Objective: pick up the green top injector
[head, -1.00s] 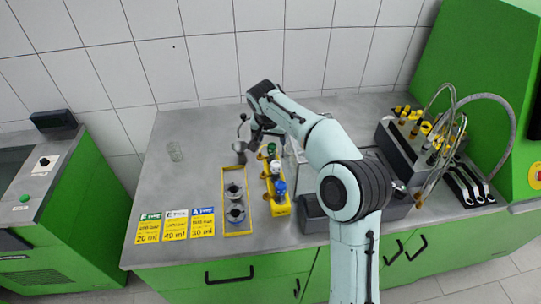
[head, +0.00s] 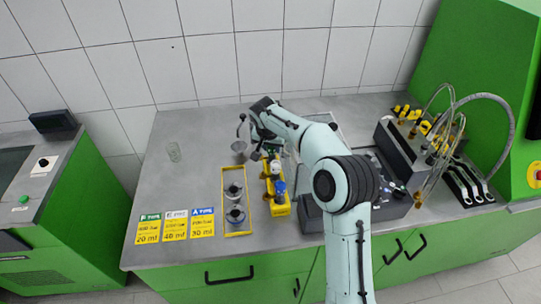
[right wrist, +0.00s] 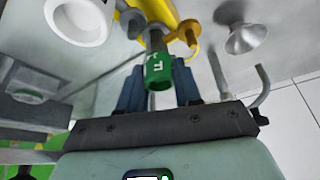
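The green top injector (right wrist: 158,68) stands in a yellow rack (head: 281,209). Its green cap, marked with a letter, shows in the right wrist view between my right gripper's two dark fingers (right wrist: 160,92). Gaps show between the cap and the fingers. In the head view my right gripper (head: 262,140) is at the rack's back end and largely hides the green top. A white top injector (head: 276,168) and a blue top injector (head: 279,188) stand nearer in the same rack. My left gripper is not in view.
A yellow-framed holder (head: 237,228) with two round fittings lies left of the rack. A grey funnel-like cup (head: 239,147) stands behind it. A grey machine with hoses (head: 400,150) stands right.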

